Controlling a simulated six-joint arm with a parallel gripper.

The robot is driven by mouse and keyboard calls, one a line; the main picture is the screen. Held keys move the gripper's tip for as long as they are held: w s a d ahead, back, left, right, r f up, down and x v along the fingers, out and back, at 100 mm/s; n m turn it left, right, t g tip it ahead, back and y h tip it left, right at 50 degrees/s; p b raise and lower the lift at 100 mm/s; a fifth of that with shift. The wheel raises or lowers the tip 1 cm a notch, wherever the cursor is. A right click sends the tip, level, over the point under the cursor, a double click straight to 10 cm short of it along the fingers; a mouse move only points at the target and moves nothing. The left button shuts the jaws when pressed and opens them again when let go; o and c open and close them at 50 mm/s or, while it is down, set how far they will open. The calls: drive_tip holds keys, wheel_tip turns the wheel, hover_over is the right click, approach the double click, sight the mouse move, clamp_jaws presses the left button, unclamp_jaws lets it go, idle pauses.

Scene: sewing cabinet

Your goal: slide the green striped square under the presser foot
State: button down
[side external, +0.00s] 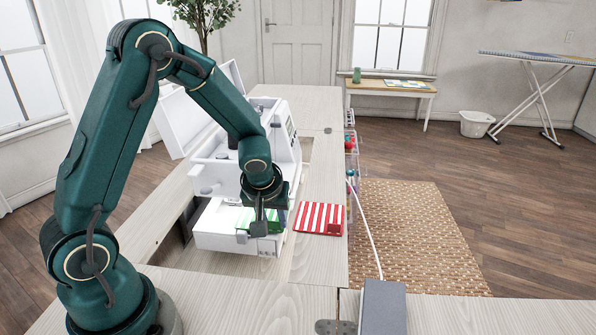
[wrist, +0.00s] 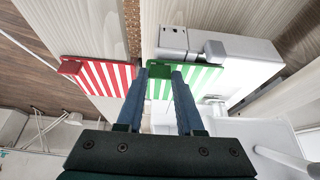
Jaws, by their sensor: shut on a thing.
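The green striped square (side external: 245,216) lies on the white bed of the sewing machine (side external: 220,240), partly hidden behind my gripper in the side view. My gripper (side external: 260,227) points down at its near right part. In the wrist view, my gripper (wrist: 160,74) is shut on a small green block at the corner of the green striped square (wrist: 205,80). The stripes spread to the right of the fingers, toward the machine body (wrist: 225,130). The presser foot cannot be made out clearly in either view; the machine head and my arm cover that area in the side view.
A red and white striped square (side external: 318,217) with a red block lies on the cabinet top, right of the machine. A grey box (side external: 383,306) stands at the front right. The cabinet top (side external: 322,260) in front of the red square is clear.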

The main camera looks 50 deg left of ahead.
drive_tip(key=shift+s+a, duration=0.1)
drive_tip(key=shift+s+a, duration=0.55)
drive_tip(key=shift+s+a, duration=0.15)
drive_tip(key=shift+s+a, duration=0.45)
idle(0.3)
idle(0.4)
drive_tip(key=shift+c, duration=2.3)
unclamp_jaws()
drive_tip(key=shift+v, duration=2.5)
drive_tip(key=shift+d, duration=0.15)
